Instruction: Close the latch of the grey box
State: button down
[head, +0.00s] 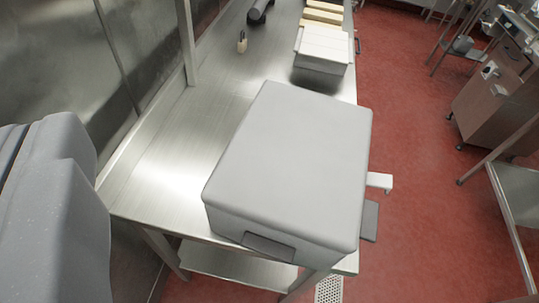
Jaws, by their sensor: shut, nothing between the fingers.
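The grey box (290,165) sits on the steel table, with its flat lid down. A dark grey recessed piece (269,247) is on its near side. On its right side a white bracket-like piece (380,181) sticks out past the table edge, and a dark grey flat piece (370,221) hangs just below it. I cannot tell which of these is the latch. My gripper's fingers are not in view.
The steel table (165,165) is bare to the left of the box. Behind stand a smaller white-lidded box (323,45), yellowish blocks (322,17), a small bottle (242,41) and a dark cylinder (259,11). Red floor (430,215) is open on the right, before a cabinet (490,95).

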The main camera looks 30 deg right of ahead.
aim_at(385, 181)
jog(key=z, duration=0.45)
jog(key=k, duration=1.1)
jog(key=z, duration=0.45)
jog(key=i, duration=1.45)
jog(key=u, duration=0.2)
